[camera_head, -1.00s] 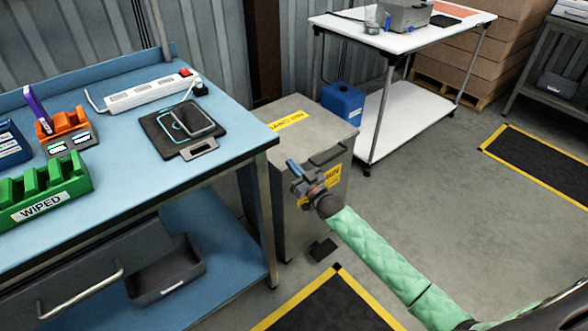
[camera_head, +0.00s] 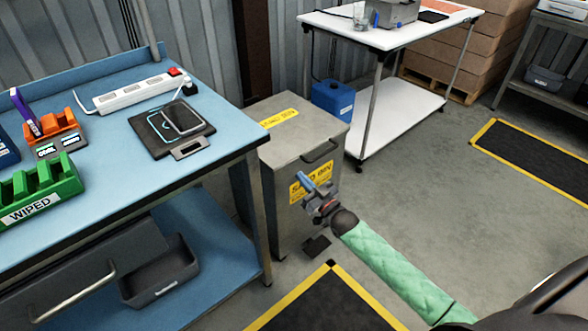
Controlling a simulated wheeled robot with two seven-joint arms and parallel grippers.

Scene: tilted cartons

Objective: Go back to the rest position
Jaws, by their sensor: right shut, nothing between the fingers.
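My right gripper (camera_head: 318,193) is in front of the grey metal bin (camera_head: 290,150), with its yellow label partly behind the fingers. The gripper is shut and empty. Its green-sleeved arm comes in from the lower right. I cannot tell whether the fingers touch the bin. My left gripper is out of view.
A blue workbench (camera_head: 215,140) at left holds a phone on a black pad (camera_head: 165,135), a power strip (camera_head: 128,95), an orange rack (camera_head: 62,127) and a green rack (camera_head: 45,190). A white trolley (camera_head: 400,110) stands behind the bin. Grey floor (camera_head: 430,200) is open at right.

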